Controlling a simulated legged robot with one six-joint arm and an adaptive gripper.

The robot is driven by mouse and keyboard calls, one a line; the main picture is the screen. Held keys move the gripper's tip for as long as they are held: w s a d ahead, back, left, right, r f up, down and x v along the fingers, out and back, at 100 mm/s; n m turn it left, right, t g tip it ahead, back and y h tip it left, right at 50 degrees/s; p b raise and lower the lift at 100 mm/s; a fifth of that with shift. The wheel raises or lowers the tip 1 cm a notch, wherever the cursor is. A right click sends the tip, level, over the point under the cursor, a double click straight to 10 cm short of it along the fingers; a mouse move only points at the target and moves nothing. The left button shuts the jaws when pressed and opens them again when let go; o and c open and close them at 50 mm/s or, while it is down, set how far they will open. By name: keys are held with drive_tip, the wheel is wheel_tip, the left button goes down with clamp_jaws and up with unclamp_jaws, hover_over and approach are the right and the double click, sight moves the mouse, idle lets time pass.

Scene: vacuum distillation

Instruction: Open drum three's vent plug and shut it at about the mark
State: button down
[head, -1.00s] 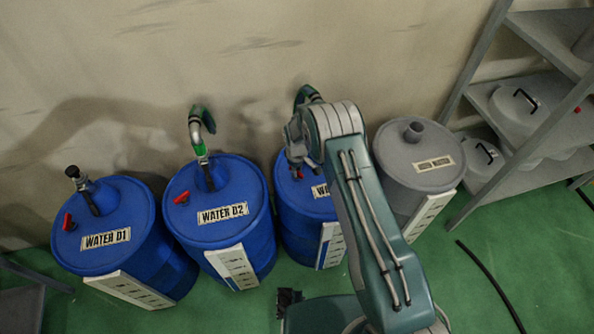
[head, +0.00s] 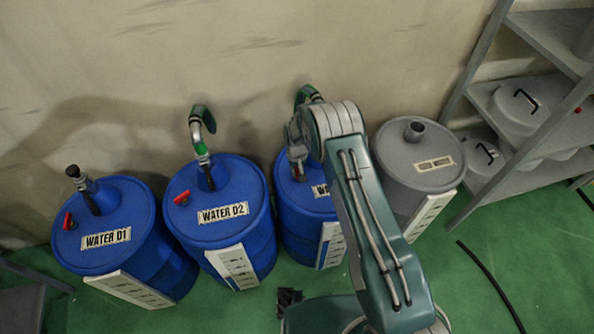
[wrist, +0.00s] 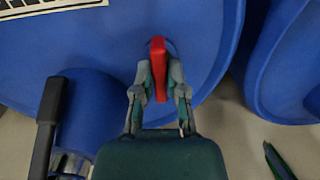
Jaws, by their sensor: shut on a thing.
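Drum three (head: 292,215) is the blue drum third from the left in the head view, partly hidden by my arm. Its label is mostly covered. In the wrist view its blue top (wrist: 200,30) fills much of the picture. The red vent plug (wrist: 159,70) stands on that top near the rim. My gripper (wrist: 159,85) is shut on the plug, one finger on each side of it. In the head view my gripper (head: 297,160) is over the drum's top. Any mark on the plug is too small to tell.
Drums WATER D1 (head: 140,250) and WATER D2 (head: 240,220) stand to the left, each with a red plug. A grey drum (head: 400,165) and a shelf (head: 540,40) are to the right. A black lever (wrist: 48,115) is left of my gripper in the wrist view.

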drive_tip(key=shift+w+a, duration=0.1)
drive_tip(key=shift+w, duration=0.15)
drive_tip(key=c, duration=0.7)
unclamp_jaws()
wheel_tip(320, 180, up, 12)
drive_tip(key=shift+a+f, duration=0.1)
idle(0.8)
